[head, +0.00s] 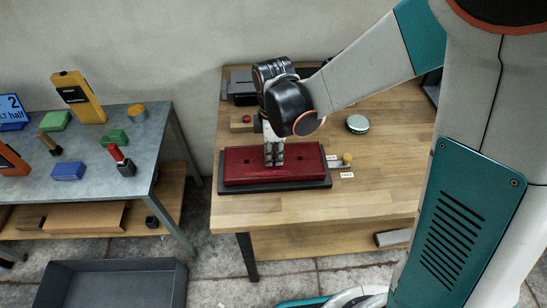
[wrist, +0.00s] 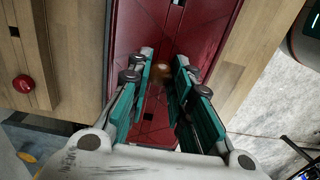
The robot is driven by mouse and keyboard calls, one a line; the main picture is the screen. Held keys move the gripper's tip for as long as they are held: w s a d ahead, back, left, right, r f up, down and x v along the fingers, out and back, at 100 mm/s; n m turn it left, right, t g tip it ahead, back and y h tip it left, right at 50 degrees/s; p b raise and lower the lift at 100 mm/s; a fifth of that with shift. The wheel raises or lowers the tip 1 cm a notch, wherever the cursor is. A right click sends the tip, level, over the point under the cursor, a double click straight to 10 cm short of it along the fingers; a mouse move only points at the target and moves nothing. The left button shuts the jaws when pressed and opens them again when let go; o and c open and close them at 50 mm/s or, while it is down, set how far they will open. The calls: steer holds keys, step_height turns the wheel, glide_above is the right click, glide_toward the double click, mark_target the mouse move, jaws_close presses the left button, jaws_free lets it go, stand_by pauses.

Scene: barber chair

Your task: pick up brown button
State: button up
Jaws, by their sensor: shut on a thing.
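The brown button (wrist: 161,71) is a small round brown piece between my fingers in the wrist view, partly hidden by them. It lies against the dark red padded panel (wrist: 127,30), which also shows on the wooden table in the head view (head: 300,172). My gripper (head: 274,164) points straight down at the middle of this panel. In the wrist view my gripper (wrist: 165,63) has its two fingers on either side of the button, shut on it. The button is hidden behind the fingers in the head view, and I cannot tell whether it is clear of the panel.
A red knob (head: 246,119) on a wooden block stands behind the panel. A round tin (head: 357,124) stands farther back. A grey table (head: 95,190) with several tools is at left. The table's front right is clear.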

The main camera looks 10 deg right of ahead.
steer(key=shift+r, duration=0.15)
steer(key=shift+c, duration=0.2)
step_height(320, 180, up, 20)
steer(key=p, duration=1.4)
